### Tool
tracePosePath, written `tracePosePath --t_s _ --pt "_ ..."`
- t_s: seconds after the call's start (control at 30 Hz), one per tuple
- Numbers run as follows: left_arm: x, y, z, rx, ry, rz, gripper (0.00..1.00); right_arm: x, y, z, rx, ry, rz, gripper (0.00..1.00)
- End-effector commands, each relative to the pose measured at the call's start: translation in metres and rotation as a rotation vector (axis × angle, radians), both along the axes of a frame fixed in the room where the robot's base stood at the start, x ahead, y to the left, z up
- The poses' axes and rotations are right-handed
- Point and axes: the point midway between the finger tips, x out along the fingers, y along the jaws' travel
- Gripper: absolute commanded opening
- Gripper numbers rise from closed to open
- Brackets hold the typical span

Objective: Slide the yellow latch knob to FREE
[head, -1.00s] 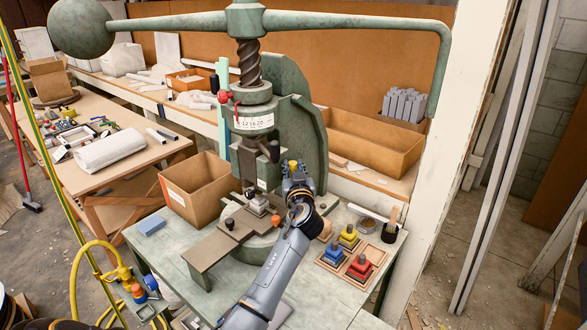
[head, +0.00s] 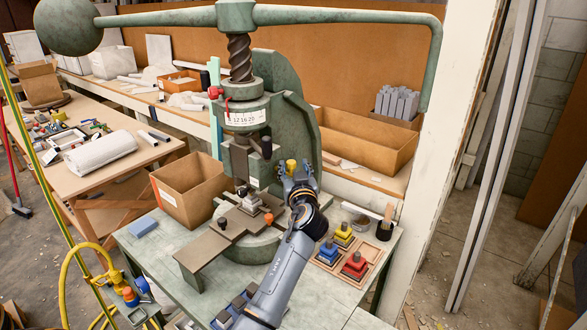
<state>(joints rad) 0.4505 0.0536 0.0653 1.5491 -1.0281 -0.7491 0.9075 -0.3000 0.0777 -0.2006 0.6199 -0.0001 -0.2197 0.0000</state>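The fly press (head: 300,130) stands on the bench, with its green frame, screw and long handle bar. The yellow latch knob (head: 291,166) shows as a small yellow spot at the right side of the press, just above the ram level. My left gripper (head: 294,176) is right at the knob, its arm reaching up from the bottom of the head view. The gripper hides the latch around the knob, so its slot and any FREE marking cannot be read. Whether the fingers close on the knob is too small to tell. My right gripper is not in view.
A wooden tray (head: 322,268) with blue, yellow and red tool blocks lies right of my arm. A cardboard box (head: 185,195) and a blue block (head: 142,227) are at left on the bench (head: 160,255). The handle bar (head: 350,14) spans overhead, with a ball weight (head: 66,26) at its left end.

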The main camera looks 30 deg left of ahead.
Motion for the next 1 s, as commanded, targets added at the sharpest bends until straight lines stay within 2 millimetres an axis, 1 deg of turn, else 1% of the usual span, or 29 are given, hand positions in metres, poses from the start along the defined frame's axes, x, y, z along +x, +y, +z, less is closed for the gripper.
tracePosePath --t_s 0.13,0.23,0.37,0.5,0.7,0.8,1.0 --pt "-0.001 -0.001 0.001 0.001 -0.001 0.001 0.48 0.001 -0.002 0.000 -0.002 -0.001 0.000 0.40" --pt "-0.008 -0.007 0.000 -0.001 -0.001 0.000 0.48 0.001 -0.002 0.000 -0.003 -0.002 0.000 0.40" --pt "-0.025 -0.022 -0.001 -0.002 -0.001 -0.002 0.48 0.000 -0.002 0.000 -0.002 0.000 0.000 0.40" --pt "-0.049 -0.043 -0.001 -0.004 0.000 -0.002 0.48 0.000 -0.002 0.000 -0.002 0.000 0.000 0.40" --pt "-0.077 -0.067 -0.001 -0.002 0.001 -0.001 0.48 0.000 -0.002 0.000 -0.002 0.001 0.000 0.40" --pt "-0.085 -0.075 -0.001 -0.001 0.000 -0.002 0.48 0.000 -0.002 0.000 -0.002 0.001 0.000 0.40" --pt "-0.091 -0.080 0.001 0.001 0.000 0.000 0.48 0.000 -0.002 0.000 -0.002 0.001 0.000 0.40"
